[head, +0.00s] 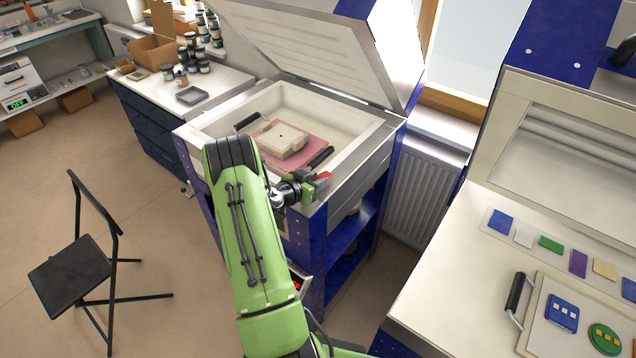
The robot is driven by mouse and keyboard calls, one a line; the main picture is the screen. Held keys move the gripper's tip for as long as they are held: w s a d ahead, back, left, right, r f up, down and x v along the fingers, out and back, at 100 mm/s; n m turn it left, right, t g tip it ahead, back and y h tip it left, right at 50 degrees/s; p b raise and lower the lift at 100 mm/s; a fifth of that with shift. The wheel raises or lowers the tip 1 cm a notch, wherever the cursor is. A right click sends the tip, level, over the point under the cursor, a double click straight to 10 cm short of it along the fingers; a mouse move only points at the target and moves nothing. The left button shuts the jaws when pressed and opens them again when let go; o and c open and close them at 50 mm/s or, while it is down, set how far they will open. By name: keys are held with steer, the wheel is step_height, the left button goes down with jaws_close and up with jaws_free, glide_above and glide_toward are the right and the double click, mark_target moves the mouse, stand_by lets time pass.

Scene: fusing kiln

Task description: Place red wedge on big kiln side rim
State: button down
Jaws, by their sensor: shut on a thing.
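The big kiln (345,171) stands in the middle of the head view with its lid (300,48) raised. Its pale side rim (385,128) runs along the right of the open chamber. My gripper (322,181) is shut on the red wedge (323,176), at the front right edge of the kiln. Only a small part of the wedge shows between the fingers. I cannot tell whether the wedge touches the kiln.
Inside the kiln, a pink shelf (309,146) with black handles carries a pale block (283,139). At right, a second kiln (440,300) bears a board and several coloured tiles. A black folding chair (75,270) stands on open floor at left.

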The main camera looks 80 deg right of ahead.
steer(key=shift+f, duration=1)
steer(key=shift+f+b, duration=0.2)
steer(key=shift+b, duration=0.1)
steer(key=c, duration=0.8)
jaws_free()
steer(key=shift+o, duration=0.2)
steer(key=shift+r, duration=0.1)
